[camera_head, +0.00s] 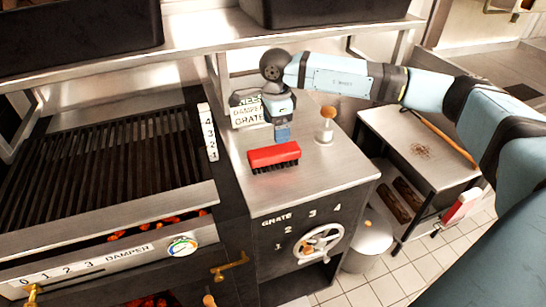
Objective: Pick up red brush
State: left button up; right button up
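The red brush (274,155) has a red block back and dark bristles facing down. It lies on the steel top of the counter (318,168), right of the grill. My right arm reaches in from the right, and its gripper (283,133) points down just above and behind the brush. A small gap seems to show between gripper and brush; I cannot tell whether they touch. The fingers are too small to tell open from shut. My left gripper is not in view.
A grill (95,150) with glowing coals is at left. A sign (247,112) and a wooden-knobbed handle (327,125) stand on the counter near the gripper. A steel shelf (205,38) with dark bins runs above. A side table (425,150) is at right.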

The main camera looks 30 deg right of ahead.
aim_at(274, 150)
jog(key=f, duration=0.6)
jog(key=f+p, duration=0.1)
jog(key=f, duration=0.2)
jog(key=shift+a, duration=0.25)
jog(key=shift+c, duration=0.4)
jog(key=c, duration=1)
